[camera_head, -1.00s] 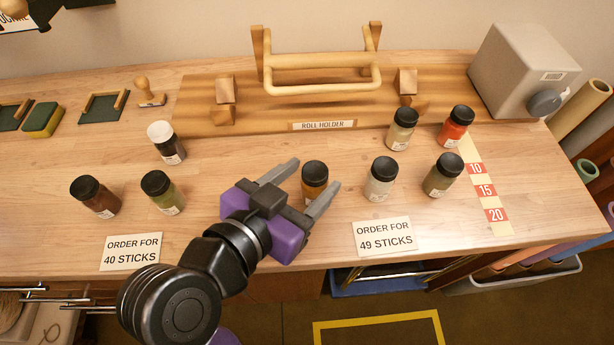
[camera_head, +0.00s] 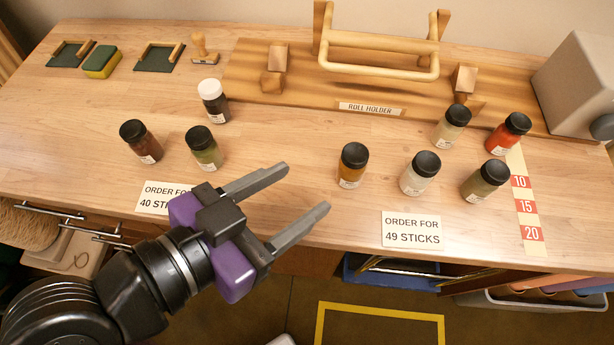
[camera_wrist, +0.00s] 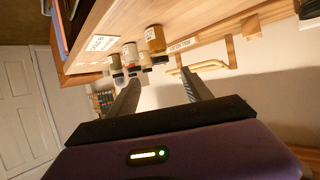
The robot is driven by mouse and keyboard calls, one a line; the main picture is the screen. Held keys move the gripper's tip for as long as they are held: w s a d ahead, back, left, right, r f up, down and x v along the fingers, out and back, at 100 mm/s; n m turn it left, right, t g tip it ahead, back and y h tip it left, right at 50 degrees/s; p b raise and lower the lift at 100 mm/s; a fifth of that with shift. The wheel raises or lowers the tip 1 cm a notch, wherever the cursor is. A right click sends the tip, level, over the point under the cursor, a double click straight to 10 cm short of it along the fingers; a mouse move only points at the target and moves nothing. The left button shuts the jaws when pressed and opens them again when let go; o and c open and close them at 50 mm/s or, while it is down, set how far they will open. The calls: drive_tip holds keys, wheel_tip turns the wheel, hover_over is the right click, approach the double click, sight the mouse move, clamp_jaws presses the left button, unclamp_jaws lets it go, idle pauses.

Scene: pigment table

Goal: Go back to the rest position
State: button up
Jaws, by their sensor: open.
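My gripper (camera_head: 303,200) is open and empty. In the head view it is in front of the table's front edge area, left of the 49 sticks card (camera_head: 411,230) and partly over the 40 sticks card (camera_head: 163,197). The ochre jar (camera_head: 352,167) stands upright on the table, apart from the fingers. In the wrist view the two open fingers (camera_wrist: 160,88) have nothing between them, and the ochre jar (camera_wrist: 155,40) shows beyond them.
Near the 49 sticks card stand a pale jar (camera_head: 420,174), an olive jar (camera_head: 485,181), a beige jar (camera_head: 451,126) and a red jar (camera_head: 508,134). Brown (camera_head: 141,142), green (camera_head: 203,149) and white-capped (camera_head: 213,101) jars stand left. The roll holder (camera_head: 300,85) is behind.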

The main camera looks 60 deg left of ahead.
idle(0.7)
drive_tip(key=s+a+r+n+y, duration=0.1)
drive_tip(key=a+r+n+y, duration=0.3)
drive_tip(key=a+n+y, duration=0.35)
drive_tip(key=w+d+f+y, duration=0.1)
drive_tip(key=w+d+f, duration=0.3)
drive_tip(key=d, duration=0.6)
drive_tip(key=w+d+f+y, duration=0.1)
drive_tip(key=w+d+f, duration=0.1)
drive_tip(key=d+f, duration=0.55)
drive_tip(key=s+d+f+m+h, duration=0.1)
drive_tip(key=s+d+m+h, duration=0.2)
drive_tip(key=d, duration=0.6)
drive_tip(key=s+d+f+m+t+h, duration=0.1)
drive_tip(key=s+d+f+m+h, duration=0.1)
drive_tip(key=d+h, duration=0.3)
drive_tip(key=s+d+f+m+h, duration=0.2)
drive_tip(key=s+d+m+h, duration=0.2)
drive_tip(key=d, duration=1)
drive_tip(key=shift+s+f+m+t, duration=0.2)
drive_tip(key=shift+s+m+t, duration=0.15)
drive_tip(key=shift+s, duration=0.15)
